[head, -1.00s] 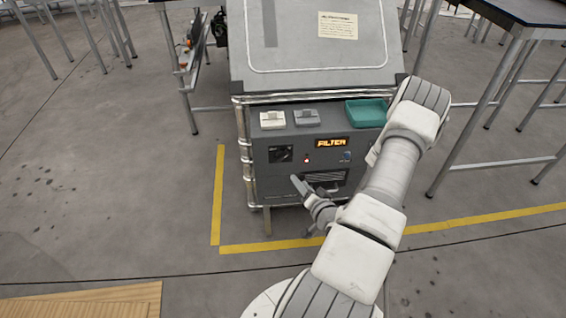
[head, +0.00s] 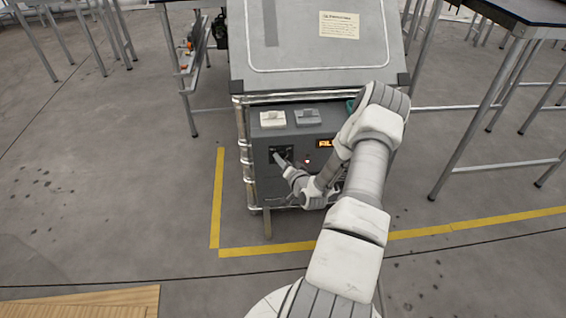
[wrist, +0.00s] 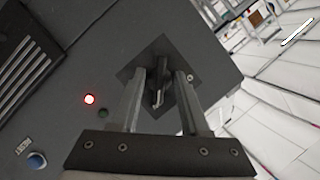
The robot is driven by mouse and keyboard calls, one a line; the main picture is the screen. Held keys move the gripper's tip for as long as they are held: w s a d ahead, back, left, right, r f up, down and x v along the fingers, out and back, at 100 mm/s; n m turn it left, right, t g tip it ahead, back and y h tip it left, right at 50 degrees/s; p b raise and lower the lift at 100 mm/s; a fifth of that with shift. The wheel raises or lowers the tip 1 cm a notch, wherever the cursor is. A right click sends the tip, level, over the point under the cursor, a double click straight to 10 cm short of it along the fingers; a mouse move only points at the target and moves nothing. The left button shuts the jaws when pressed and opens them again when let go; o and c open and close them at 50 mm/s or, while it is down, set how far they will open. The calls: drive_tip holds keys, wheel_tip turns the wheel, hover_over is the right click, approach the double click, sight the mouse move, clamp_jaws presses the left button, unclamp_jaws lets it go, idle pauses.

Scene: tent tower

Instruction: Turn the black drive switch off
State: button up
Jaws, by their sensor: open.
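The black drive switch (head: 287,151) is on the left of the grey machine's front panel, partly covered by my gripper in the head view. In the wrist view it is a dark square plate with a small lever (wrist: 158,97) standing out between my fingers. My gripper (head: 278,157) is at the switch, and its two fingers (wrist: 168,72) are open on either side of the lever. I cannot tell whether a finger touches the lever.
The panel has a lit red lamp (wrist: 89,99), a blue reset button (wrist: 37,161) and a vent grille (wrist: 22,68). Two pale blocks (head: 272,119) sit on the ledge above. Tables with metal legs (head: 475,125) stand right.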

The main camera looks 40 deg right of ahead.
clamp_jaws()
drive_tip(key=shift+n, duration=0.3)
drive_tip(key=shift+w+a+n+g+h+b, duration=0.1)
drive_tip(key=shift+n+g+h+b, duration=0.6)
drive_tip(key=shift+n+h+b, duration=0.95)
drive_tip(key=shift+s+a+n+g+h+b, duration=0.1)
drive_tip(key=shift+n+g+h+b, duration=0.65)
drive_tip(key=shift+n+b, duration=1.1)
drive_tip(key=shift+w+n+g+h+b, duration=0.1)
drive_tip(key=shift+n+g+h+b, duration=0.8)
drive_tip(key=shift+n, duration=1.5)
drive_tip(key=shift+t+h, duration=0.25)
drive_tip(key=shift+h, duration=0.15)
